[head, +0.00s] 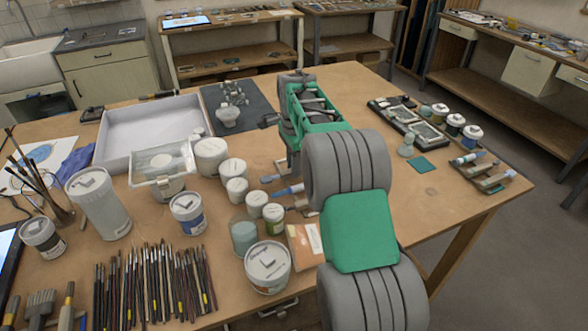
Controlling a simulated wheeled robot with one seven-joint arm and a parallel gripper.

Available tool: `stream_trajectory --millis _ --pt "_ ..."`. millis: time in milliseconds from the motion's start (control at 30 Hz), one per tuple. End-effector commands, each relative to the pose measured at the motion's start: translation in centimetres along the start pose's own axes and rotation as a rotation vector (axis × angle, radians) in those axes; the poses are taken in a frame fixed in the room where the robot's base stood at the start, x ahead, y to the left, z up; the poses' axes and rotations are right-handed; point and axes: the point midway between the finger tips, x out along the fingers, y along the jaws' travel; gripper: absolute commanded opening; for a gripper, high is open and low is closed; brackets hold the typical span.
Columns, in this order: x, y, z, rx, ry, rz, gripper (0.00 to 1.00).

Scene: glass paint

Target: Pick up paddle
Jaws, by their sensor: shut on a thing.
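My gripper (291,160) is partly in view over the middle of the wooden table, beyond the white jars. My own arm covers much of it, and its fingertips are hard to make out. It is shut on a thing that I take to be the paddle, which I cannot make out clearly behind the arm. Small tools with grey and blue parts (288,190) lie just below the gripper in the picture. I cannot tell whether one of them is touching it.
White lidded jars (211,157) crowd the left of the gripper. A white tray (110,168), a dark mat (218,96) and several brushes (150,285) take up more of the table (440,205). Paint jars (455,124) stand at right. The front right is mostly clear.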

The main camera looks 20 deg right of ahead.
Motion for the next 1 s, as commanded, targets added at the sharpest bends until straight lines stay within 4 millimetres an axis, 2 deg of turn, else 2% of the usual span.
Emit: stream_trajectory --millis 167,267,400,533,700,1000 --pt "-2.8 -0.1 0.0 0.000 0.001 -0.005 0.00" --pt "-4.9 1.6 1.3 -0.003 0.002 -0.008 0.00" --pt "-8.8 4.4 3.4 -0.003 0.002 -0.008 0.00" --pt "-10.2 7.8 5.8 -0.004 0.001 -0.005 0.00" --pt "-11.8 10.4 7.7 -0.001 0.001 -0.002 0.00" --pt "-12.5 11.3 8.4 0.000 0.000 -0.001 0.00"
